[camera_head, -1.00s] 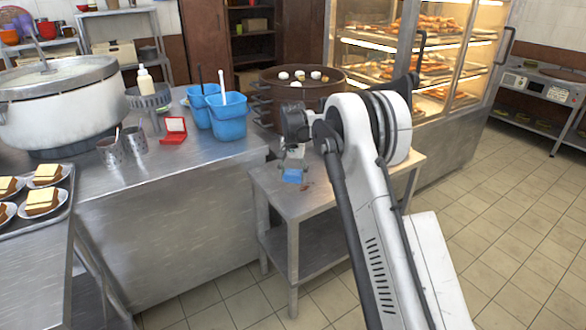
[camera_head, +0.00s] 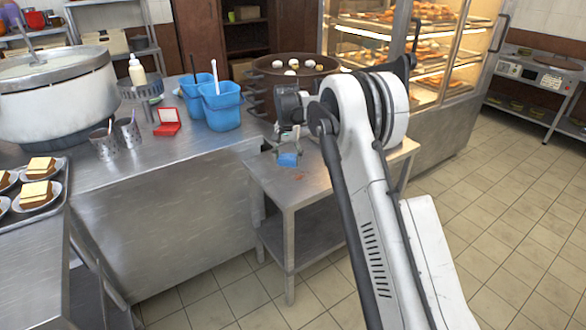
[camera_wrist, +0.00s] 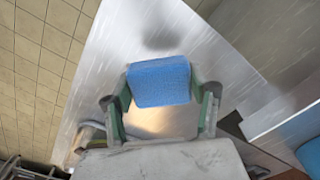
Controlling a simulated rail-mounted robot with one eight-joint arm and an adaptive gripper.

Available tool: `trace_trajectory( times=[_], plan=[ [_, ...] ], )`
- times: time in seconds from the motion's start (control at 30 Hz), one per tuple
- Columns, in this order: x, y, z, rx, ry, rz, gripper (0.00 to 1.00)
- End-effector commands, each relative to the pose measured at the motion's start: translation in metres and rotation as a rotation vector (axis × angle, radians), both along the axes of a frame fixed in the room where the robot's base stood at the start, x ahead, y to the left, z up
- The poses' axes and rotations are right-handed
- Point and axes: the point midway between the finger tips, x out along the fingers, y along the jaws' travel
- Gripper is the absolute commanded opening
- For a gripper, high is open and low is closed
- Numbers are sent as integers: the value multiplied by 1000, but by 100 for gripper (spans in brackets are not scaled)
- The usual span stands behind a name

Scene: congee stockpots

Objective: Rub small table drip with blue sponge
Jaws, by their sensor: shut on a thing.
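My gripper (camera_wrist: 160,100) is shut on the blue sponge (camera_wrist: 160,82), one finger on each side. In the head view the sponge (camera_head: 288,159) hangs below the gripper, over the small steel table (camera_head: 285,190). A small reddish-brown drip (camera_head: 298,177) lies on the tabletop, just in front and slightly right of the sponge in the picture. The sponge seems apart from the drip; I cannot tell whether it touches the table. In the wrist view I cannot make out the drip, only a blurred dark patch beyond the sponge.
A large dark round pot (camera_head: 300,80) with buns stands behind my gripper. Blue containers (camera_head: 220,105) and a red box (camera_head: 167,122) stand on the steel counter (camera_head: 150,160) at left. A glass food cabinet (camera_head: 430,60) is behind right. The small table's front is clear.

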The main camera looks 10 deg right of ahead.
Motion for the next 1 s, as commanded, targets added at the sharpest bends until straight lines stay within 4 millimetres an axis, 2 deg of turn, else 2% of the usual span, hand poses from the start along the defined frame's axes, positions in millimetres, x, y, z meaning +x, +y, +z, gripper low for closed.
trace_trajectory(
  times=[0.37,1.0],
  plan=[
    [-1,0,-9,0,0,0,21],
    [-1,0,-66,0,0,0,21]
  ],
)
